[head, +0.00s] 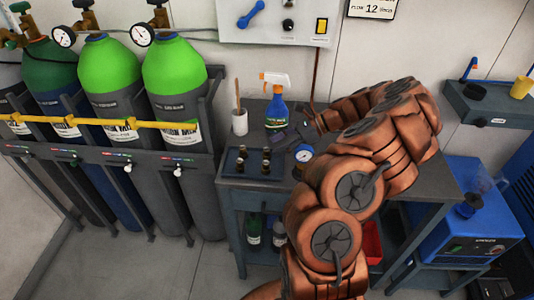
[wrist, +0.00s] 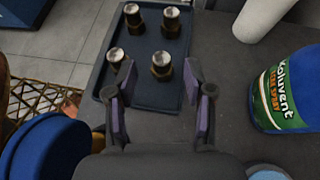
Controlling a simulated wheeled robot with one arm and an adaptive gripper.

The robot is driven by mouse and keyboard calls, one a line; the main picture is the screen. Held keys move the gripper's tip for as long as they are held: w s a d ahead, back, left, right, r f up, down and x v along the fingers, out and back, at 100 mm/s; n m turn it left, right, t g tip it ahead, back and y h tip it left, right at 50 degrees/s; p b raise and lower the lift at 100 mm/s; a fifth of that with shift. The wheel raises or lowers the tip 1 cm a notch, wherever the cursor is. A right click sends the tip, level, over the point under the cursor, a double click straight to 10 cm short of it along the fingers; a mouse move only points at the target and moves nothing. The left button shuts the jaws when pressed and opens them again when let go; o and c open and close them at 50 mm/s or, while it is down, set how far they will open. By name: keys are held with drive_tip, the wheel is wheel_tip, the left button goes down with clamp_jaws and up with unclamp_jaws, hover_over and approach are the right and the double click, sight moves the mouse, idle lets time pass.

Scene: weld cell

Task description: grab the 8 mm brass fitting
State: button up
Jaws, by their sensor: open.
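Several brass fittings with pale, shiny tops stand upright in a dark tray (head: 232,168). In the wrist view the tray (wrist: 146,93) lies ahead, with two fittings in the far row, left (wrist: 133,19) and right (wrist: 171,23), and two in the near row, left (wrist: 115,60) and right (wrist: 161,66). No size marking is readable, so I cannot tell which is 8 mm. My gripper (wrist: 160,75) is open, its fingertips on either side of the near right fitting in the picture; contact is not visible. In the head view my gripper (head: 291,137) is right of the tray.
A spray bottle (head: 276,113) stands behind my gripper; its blue body with green label (wrist: 283,92) is close on the right in the wrist view. A white cup (head: 240,123) stands behind the tray. A pressure gauge (head: 303,153) is near my arm. Gas cylinders (head: 175,80) stand left.

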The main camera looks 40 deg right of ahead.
sight(268, 149)
drive_tip(key=shift+p+x, duration=0.65)
drive_tip(key=shift+x, duration=1.65)
clamp_jaws()
